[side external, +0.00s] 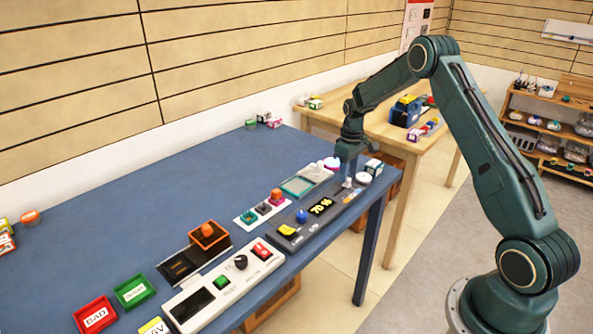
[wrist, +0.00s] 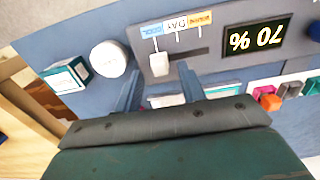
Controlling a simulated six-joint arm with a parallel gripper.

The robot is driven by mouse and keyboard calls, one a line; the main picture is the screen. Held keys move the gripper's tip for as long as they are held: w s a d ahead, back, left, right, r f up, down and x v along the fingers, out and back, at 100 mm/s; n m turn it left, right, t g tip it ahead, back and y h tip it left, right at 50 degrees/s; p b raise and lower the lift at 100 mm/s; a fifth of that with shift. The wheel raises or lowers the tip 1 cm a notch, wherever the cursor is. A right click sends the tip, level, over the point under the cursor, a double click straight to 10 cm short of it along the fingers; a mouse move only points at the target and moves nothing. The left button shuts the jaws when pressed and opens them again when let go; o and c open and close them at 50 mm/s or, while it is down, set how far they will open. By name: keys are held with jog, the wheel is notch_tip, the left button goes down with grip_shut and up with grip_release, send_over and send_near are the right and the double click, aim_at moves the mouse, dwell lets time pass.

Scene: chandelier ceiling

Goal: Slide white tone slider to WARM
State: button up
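The white tone slider (wrist: 160,64) is a small white knob at the COOL end of a dark slot in the grey control panel (wrist: 222,72). Above the slot are a blue COOL label (wrist: 152,30), a white DAY label (wrist: 176,24) and an orange WARM label (wrist: 200,18); WARM is at the far end from the knob. My gripper (wrist: 157,70) is open, its two blue-grey fingers apart with the knob between their tips in the picture. Contact cannot be told. In the side view my gripper (side external: 347,172) points down over the panel's right end.
A display (wrist: 256,38) reading 70 % sits beside the slot. A round white knob (wrist: 108,59) stands near the COOL side, with a small teal-and-white box (wrist: 67,77) beyond.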

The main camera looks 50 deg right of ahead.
jog(key=shift+f, duration=1.05)
jog(key=shift+a, duration=0.1)
grip_shut()
